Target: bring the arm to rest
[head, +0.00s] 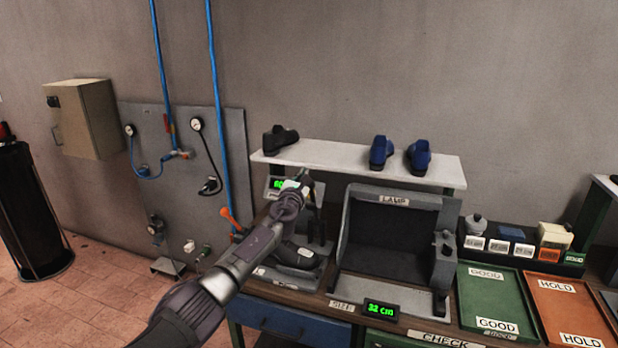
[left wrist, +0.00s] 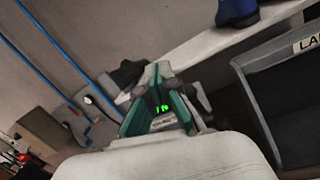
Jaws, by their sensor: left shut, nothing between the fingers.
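My left arm reaches in from the bottom of the head view, and its gripper (head: 303,182) is in the air in front of the heel press (head: 294,254). The gripper is shut and empty. In the left wrist view the fingers (left wrist: 157,72) come together at the tips, with green digits seen between them. The arm and gripper hide part of the press and part of its green display (head: 277,184). My right gripper is in neither view.
A shelf (head: 345,160) behind carries a black shoe (head: 280,139) and two blue shoes (head: 380,152). The lamp box (head: 390,240) stands right of the press. Green (head: 490,300) and orange (head: 568,308) trays lie further right.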

